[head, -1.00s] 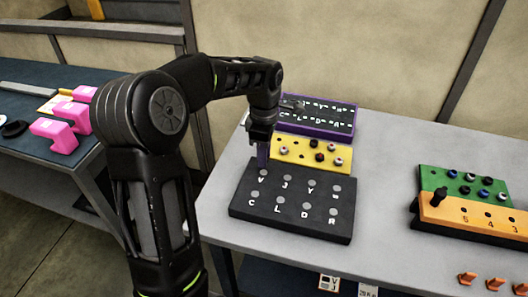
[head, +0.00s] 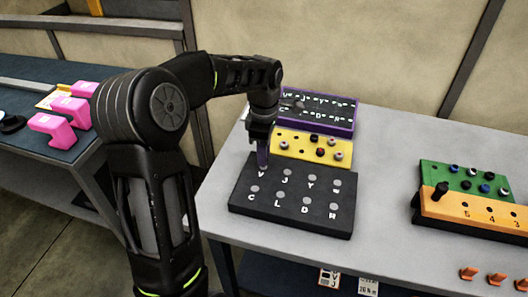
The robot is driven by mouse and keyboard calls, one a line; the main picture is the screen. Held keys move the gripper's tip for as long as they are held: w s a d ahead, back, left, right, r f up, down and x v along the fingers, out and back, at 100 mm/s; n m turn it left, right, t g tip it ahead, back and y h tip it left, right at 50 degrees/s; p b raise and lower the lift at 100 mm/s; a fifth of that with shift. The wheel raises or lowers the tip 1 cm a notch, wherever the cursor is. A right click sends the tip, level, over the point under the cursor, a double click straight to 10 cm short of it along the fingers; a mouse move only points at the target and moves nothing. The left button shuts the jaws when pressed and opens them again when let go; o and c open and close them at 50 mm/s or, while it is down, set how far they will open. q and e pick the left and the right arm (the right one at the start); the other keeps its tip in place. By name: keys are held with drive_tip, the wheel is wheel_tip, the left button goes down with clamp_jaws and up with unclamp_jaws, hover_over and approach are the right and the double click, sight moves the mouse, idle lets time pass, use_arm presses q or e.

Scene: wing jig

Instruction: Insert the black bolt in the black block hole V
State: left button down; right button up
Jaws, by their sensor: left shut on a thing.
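The black block (head: 240,208) lies on the grey table with two rows of round grey holes and white letters. The V label (head: 261,176) is at its far left corner, in the row with J and Y. My left gripper (head: 262,160) points straight down just above the V hole and covers it. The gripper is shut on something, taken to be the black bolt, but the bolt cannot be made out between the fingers. Whether its tip touches the hole is hidden. My right gripper is not in view.
A yellow block (head: 290,151) with several bolts stands behind the black block, with a purple-edged lettered board (head: 322,112) behind it. An orange block (head: 455,209) and a green block (head: 435,175) with bolts stand at right. The table between is clear.

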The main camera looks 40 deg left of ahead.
use_arm(q)
drive_tip(key=shift+f+b, duration=0.75)
drive_tip(key=shift+f, duration=0.35)
drive_tip(key=c, duration=1.1)
unclamp_jaws()
drive_tip(key=shift+c, duration=0.2)
drive_tip(key=shift+r, duration=0.15)
wheel_tip(320, 180, up, 8)
drive_tip(key=shift+f+b, duration=0.2)
drive_tip(key=shift+b, duration=0.1)
